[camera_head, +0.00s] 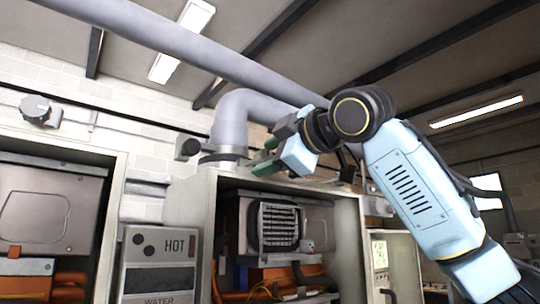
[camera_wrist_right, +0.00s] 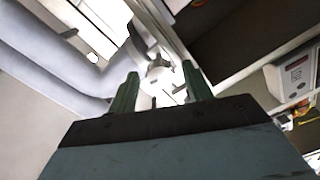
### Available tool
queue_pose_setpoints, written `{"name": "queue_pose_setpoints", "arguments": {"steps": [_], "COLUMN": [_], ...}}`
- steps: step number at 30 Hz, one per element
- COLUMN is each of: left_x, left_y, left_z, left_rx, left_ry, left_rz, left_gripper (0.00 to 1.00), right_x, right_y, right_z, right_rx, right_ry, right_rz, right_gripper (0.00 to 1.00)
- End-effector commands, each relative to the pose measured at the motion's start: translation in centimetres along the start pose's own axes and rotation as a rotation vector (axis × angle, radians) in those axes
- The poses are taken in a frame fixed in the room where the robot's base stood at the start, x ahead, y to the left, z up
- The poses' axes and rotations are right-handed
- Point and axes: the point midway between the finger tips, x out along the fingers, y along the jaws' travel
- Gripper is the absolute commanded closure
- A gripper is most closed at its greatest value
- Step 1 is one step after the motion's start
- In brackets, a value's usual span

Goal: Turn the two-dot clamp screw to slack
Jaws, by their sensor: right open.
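A grey flue pipe (camera_head: 230,120) bends down into a collar clamp (camera_head: 222,157) on top of the middle heater cabinet. A dark, blocky knob (camera_head: 187,148) sticks out left of the collar; it may be the clamp screw, but I see no dots on it. My right gripper (camera_head: 268,158) is open, its green fingers just right of the collar, above the cabinet top. In the right wrist view, a small pale fitting (camera_wrist_right: 158,72) shows beyond and between the spread fingers (camera_wrist_right: 160,80); I cannot tell its contact. My left gripper is out of view.
A grey panel reading HOT WATER (camera_head: 160,262), with two dark dots, stands left of the open middle cabinet (camera_head: 205,215). Another open heater (camera_head: 50,215) is at far left. A long pipe (camera_head: 170,35) crosses overhead. A white box (camera_wrist_right: 296,72) shows in the wrist view.

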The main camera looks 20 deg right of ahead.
Motion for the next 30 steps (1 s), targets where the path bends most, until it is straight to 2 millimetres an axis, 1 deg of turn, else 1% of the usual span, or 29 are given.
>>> {"name": "queue_pose_setpoints", "arguments": {"steps": [5,12,15,18,21,24,30], "left_x": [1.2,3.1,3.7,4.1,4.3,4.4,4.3], "left_y": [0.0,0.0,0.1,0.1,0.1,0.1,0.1], "left_z": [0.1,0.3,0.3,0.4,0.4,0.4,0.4], "left_rx": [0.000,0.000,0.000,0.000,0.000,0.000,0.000], "left_ry": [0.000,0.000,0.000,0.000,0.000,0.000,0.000], "left_rz": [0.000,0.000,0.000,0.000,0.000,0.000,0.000], "left_gripper": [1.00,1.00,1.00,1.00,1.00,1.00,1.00], "right_x": [-2.5,-8.0,-10.0,-11.6,-12.6,-13.1,-13.2], "right_y": [-0.1,-0.2,-0.2,-0.1,-0.1,-0.1,0.0], "right_z": [0.1,0.1,0.1,0.1,0.0,0.0,0.0], "right_rx": [-0.001,-0.001,0.000,0.000,0.000,0.000,0.000], "right_ry": [0.002,0.002,0.004,0.002,0.002,0.001,0.001], "right_rz": [0.005,0.006,0.005,0.004,0.002,0.001,0.001], "right_gripper": [0.50,0.50,0.50,0.50,0.50,0.50,0.50]}}
